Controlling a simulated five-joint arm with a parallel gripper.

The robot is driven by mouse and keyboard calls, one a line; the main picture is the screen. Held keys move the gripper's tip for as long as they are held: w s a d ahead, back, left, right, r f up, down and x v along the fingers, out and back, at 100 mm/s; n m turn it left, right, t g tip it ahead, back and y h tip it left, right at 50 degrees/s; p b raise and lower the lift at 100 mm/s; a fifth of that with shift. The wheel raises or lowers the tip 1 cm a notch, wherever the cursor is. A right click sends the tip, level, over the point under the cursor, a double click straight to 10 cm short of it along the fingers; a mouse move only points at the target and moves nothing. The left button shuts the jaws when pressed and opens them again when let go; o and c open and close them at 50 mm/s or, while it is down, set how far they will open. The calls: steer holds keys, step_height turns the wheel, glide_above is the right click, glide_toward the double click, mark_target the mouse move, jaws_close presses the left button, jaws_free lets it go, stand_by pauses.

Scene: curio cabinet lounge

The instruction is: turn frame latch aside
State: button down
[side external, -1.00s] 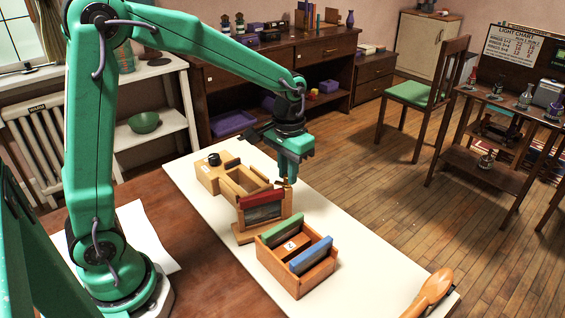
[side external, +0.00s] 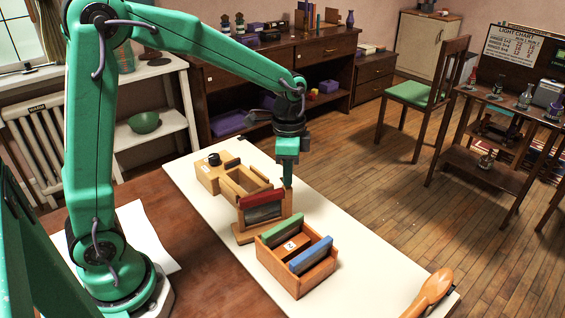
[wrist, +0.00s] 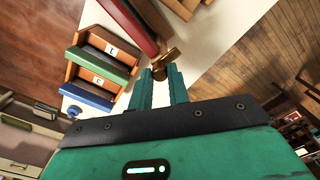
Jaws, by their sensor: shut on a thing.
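The frame latch (wrist: 166,63) is a small brass piece beside the red-topped frame. It shows at the fingertips in the wrist view, and my fingers hide it in the side view. My gripper (wrist: 160,72) points at it with its two green fingers close together, shut on the latch. In the side view my gripper (side external: 288,183) reaches down at the right end of the frame. The wooden frame (side external: 263,215) stands upright on the white board, with a red bar (side external: 262,199) along its top and a dark panel below.
A wooden box (side external: 297,270) with green and blue-topped slides and a numbered label stands in front of the frame. A wooden lamp-like box (side external: 214,178) with a black knob stands behind it. An orange spoon-shaped object (side external: 432,292) lies at the white board's (side external: 375,265) near right end.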

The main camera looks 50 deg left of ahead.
steer(key=shift+m, duration=0.4)
steer(key=c, duration=1.3)
jaws_free()
steer(key=shift+r, duration=0.1)
steer(key=shift+r, duration=3.85)
